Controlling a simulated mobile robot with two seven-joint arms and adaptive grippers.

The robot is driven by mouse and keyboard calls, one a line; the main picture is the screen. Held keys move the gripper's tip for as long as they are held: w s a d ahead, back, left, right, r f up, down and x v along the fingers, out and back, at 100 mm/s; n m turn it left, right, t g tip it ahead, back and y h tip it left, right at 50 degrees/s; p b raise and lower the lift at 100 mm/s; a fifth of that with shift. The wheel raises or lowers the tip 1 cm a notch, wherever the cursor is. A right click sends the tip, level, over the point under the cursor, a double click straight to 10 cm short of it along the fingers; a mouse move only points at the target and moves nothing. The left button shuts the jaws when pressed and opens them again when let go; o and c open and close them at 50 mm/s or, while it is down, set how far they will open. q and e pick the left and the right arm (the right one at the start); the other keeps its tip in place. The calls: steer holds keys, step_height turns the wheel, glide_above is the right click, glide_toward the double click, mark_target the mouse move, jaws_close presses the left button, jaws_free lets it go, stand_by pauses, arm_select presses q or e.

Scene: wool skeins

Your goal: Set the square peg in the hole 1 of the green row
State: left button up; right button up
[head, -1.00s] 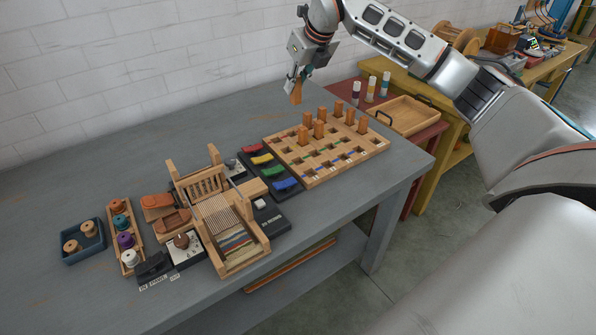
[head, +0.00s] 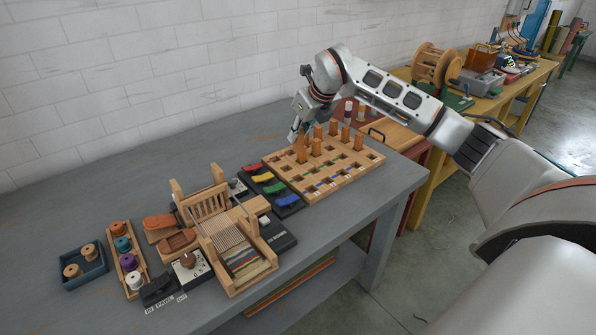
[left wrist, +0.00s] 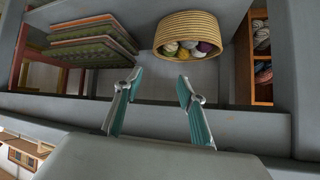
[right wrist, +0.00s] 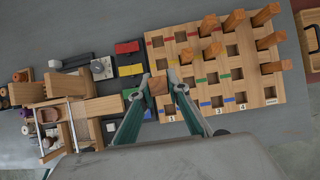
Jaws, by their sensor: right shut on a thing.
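The square peg (head: 301,154) is orange-brown wood. My right gripper (head: 295,137) is shut on it at the board's far left part in the head view. The peg also shows between the fingertips in the right wrist view (right wrist: 158,86), near the column marked 1. Whether its lower end is above the board or in a hole is hidden. The wooden hole board (head: 334,187) has coloured row marks; green marks (right wrist: 201,80) lie just right of the gripper in the right wrist view. My left gripper (left wrist: 155,104) is open and empty, seen only in the left wrist view.
Several pegs (head: 333,128) stand in the board's back part. Coloured blocks (head: 275,188), a small loom (head: 238,248) and spools (head: 123,244) lie left of it. A basket of wool (left wrist: 188,35) is on a shelf in the left wrist view.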

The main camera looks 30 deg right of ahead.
step_height(320, 180, down, 12)
steer(key=shift+b, duration=0.5)
steer(key=shift+f, duration=0.1)
steer(key=shift+f, duration=0.15)
steer(key=o, duration=0.9)
steer(key=shift+r, duration=0.35)
steer(key=p+v, duration=0.1)
steer(key=v, duration=1)
steer(key=shift+s+r, duration=0.25)
steer(key=shift+r, duration=0.1)
